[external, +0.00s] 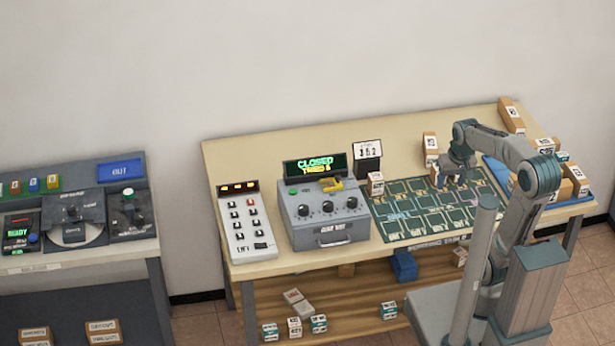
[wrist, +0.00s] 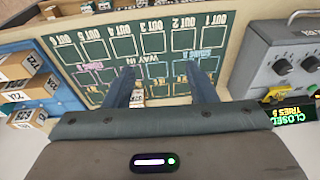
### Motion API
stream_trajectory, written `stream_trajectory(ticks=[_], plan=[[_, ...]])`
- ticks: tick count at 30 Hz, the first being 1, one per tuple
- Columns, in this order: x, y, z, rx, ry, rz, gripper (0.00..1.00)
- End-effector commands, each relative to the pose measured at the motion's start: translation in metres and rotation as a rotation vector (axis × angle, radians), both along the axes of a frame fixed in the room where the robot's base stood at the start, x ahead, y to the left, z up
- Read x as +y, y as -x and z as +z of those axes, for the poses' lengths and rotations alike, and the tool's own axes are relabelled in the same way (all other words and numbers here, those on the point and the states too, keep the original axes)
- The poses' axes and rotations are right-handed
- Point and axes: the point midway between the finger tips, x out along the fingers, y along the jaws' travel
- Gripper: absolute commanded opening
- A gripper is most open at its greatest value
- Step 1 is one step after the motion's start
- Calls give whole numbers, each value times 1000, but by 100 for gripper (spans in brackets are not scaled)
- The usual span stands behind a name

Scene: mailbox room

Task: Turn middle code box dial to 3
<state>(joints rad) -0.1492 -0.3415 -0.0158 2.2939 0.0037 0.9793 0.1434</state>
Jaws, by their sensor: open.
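The grey code box (external: 300,235) stands on the table, left of the sorting mat. Its front has three black dials; the middle dial (external: 327,207) sits between the left dial (external: 303,210) and right dial (external: 351,203). The dial settings are too small to read. The box display (external: 315,165) reads CLOSED and TRIES 6. In the wrist view the code box (wrist: 285,30) is at the right edge, with the middle dial (wrist: 310,64) partly seen. My gripper (external: 450,178) is open above the mat's back right part, well right of the box. Its spread fingers (wrist: 160,85) also show in the wrist view.
A white keypad (external: 245,225) stands left of the box, and a small number card (external: 367,149) behind it. The green sorting mat (external: 400,228) lies right of it. Small parcels stand near my gripper and at the table's right end. A yellow item (external: 331,185) lies on the box.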

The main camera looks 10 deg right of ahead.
Motion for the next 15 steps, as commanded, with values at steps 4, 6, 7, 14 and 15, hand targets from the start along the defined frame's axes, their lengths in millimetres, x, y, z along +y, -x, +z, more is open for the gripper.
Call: stream_trajectory(ticks=[4, 6, 7, 14, 15], plan=[[50, -46, 27, 49, -17, 14, 51], [77, -64, 36, 71, -22, 14, 51], [89, -71, 40, 80, -23, 14, 51], [192, -110, 54, 147, -11, 16, 51], [211, -114, 54, 157, -6, 17, 51]])
